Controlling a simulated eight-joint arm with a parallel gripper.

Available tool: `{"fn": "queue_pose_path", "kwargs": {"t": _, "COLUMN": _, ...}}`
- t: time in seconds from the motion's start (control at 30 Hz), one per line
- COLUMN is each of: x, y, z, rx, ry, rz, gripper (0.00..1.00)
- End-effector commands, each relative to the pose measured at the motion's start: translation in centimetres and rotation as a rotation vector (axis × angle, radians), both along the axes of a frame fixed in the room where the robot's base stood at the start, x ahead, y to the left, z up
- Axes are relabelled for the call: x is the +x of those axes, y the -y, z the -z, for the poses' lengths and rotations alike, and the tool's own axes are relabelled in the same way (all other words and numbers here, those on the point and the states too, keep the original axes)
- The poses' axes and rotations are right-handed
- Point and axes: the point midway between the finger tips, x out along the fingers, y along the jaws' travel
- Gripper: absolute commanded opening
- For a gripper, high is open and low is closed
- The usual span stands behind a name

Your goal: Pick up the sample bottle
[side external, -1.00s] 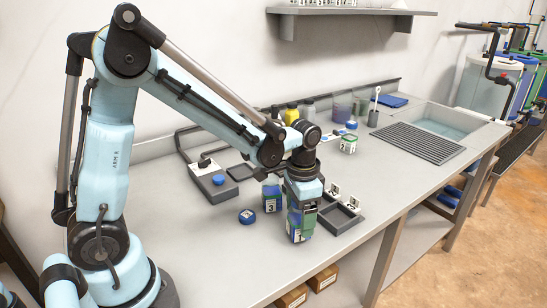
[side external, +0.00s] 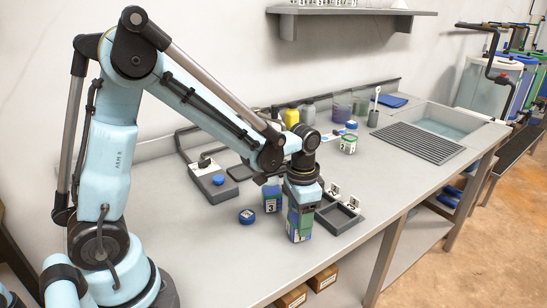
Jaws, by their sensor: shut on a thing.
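A sample bottle (side external: 299,225) with green and blue patches stands upright at the front of the grey bench, a white label on its lower front. My gripper (side external: 300,205) points straight down over it and is shut on its upper part; the fingers and the bottle's top are hard to make out. I cannot tell whether the bottle's base touches the bench. A second bottle (side external: 272,200), labelled 3, stands just left of the gripper. Another bottle (side external: 348,144), with a green and white label, stands farther back.
A dark tray (side external: 340,218) with compartments and number tags lies close right of my gripper. A blue round cap (side external: 246,216) lies to the left. The bench's front edge (side external: 325,257) is near; bare bench lies at front left.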

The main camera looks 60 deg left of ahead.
Motion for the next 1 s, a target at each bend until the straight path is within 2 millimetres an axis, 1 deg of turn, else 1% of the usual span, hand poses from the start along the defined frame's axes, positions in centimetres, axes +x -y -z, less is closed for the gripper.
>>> {"fn": "queue_pose_path", "kwargs": {"t": 0.13, "x": 0.0, "y": 0.0, "z": -0.3, "rx": 0.0, "ry": 0.0, "rz": 0.0, "gripper": 0.2}}
{"fn": "queue_pose_path", "kwargs": {"t": 0.27, "x": 0.0, "y": 0.0, "z": -1.3, "rx": 0.0, "ry": 0.0, "rz": 0.0, "gripper": 0.2}}
{"fn": "queue_pose_path", "kwargs": {"t": 0.37, "x": 0.0, "y": 0.0, "z": -2.6, "rx": 0.001, "ry": 0.0, "rz": 0.0, "gripper": 0.2}}
{"fn": "queue_pose_path", "kwargs": {"t": 0.47, "x": -0.1, "y": 0.0, "z": -4.4, "rx": 0.001, "ry": -0.001, "rz": 0.0, "gripper": 0.2}}
{"fn": "queue_pose_path", "kwargs": {"t": 0.5, "x": -0.7, "y": 1.2, "z": -4.9, "rx": 0.001, "ry": -0.001, "rz": 0.006, "gripper": 0.2}}
{"fn": "queue_pose_path", "kwargs": {"t": 0.7, "x": -3.1, "y": 5.0, "z": -7.5, "rx": 0.001, "ry": -0.001, "rz": 0.008, "gripper": 0.2}}
{"fn": "queue_pose_path", "kwargs": {"t": 0.83, "x": -4.4, "y": 7.1, "z": -9.0, "rx": 0.001, "ry": -0.001, "rz": 0.006, "gripper": 0.2}}
{"fn": "queue_pose_path", "kwargs": {"t": 1.0, "x": -5.6, "y": 9.0, "z": -10.3, "rx": 0.001, "ry": -0.001, "rz": 0.003, "gripper": 0.2}}
